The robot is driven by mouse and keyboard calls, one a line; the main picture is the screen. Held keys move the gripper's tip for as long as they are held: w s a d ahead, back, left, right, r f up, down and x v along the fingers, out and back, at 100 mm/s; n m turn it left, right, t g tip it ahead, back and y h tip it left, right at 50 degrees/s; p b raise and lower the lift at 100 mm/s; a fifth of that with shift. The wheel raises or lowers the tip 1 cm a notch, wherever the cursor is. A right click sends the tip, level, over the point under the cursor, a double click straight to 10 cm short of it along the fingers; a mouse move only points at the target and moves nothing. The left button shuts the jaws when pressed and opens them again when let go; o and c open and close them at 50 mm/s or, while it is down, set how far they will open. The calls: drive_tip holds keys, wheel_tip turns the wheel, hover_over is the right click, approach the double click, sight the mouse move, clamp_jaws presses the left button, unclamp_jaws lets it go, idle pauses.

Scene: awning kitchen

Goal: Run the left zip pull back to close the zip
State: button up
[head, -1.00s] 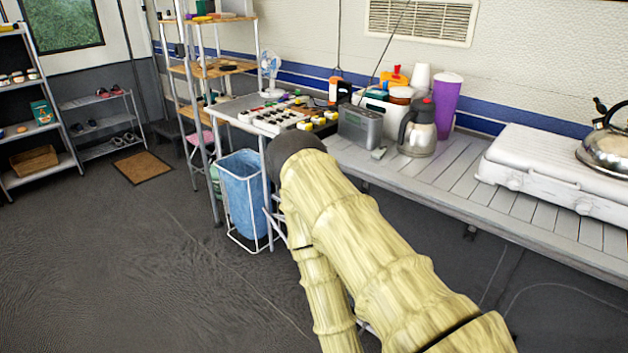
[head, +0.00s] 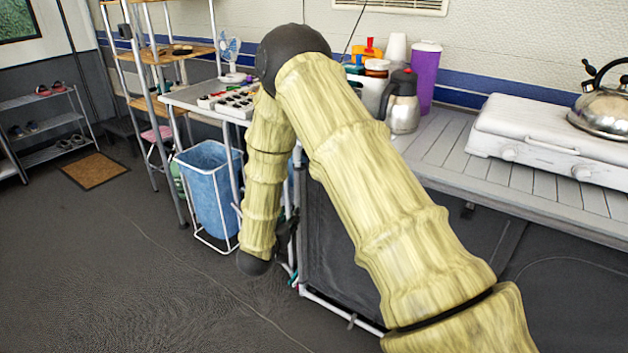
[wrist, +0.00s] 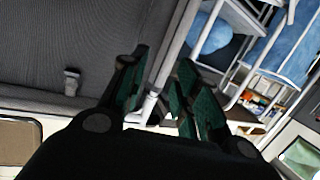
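My gripper shows in the wrist view (wrist: 163,64) with its two dark, green-padded fingers apart and nothing held between them. In the head view it is mostly hidden beside my bent forearm, low in front of the counter. A dark grey fabric panel (head: 340,245) hangs in a white frame under the counter; it appears to fill the upper left of the wrist view (wrist: 75,35). A small grey tab (wrist: 71,82) shows on its lower part there; I cannot tell whether it is a zip pull. No zip line or left zip pull can be made out.
A white frame pole (wrist: 168,65) runs behind the gap between my fingers. A blue laundry bag (head: 208,190) in a white stand is just left of my forearm. The counter (head: 440,150) above bears a steel jug (head: 402,105) and a white stove (head: 545,140).

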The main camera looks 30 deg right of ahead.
drive_tip(key=w+d+r+m+g+h+b, duration=0.1)
drive_tip(key=d+r+m+g+h, duration=0.1)
drive_tip(key=r, duration=0.3)
drive_tip(key=w+d+r+m+g+h, duration=0.1)
drive_tip(key=w+d+r+m+h, duration=0.1)
drive_tip(key=r, duration=0.2)
drive_tip(key=x, duration=0.3)
drive_tip(key=b+x, duration=0.1)
drive_tip(key=x, duration=0.6)
drive_tip(key=shift+s+d+r+b, duration=0.2)
drive_tip(key=shift+d+r+b, duration=0.1)
drive_tip(key=shift+b, duration=0.1)
clamp_jaws()
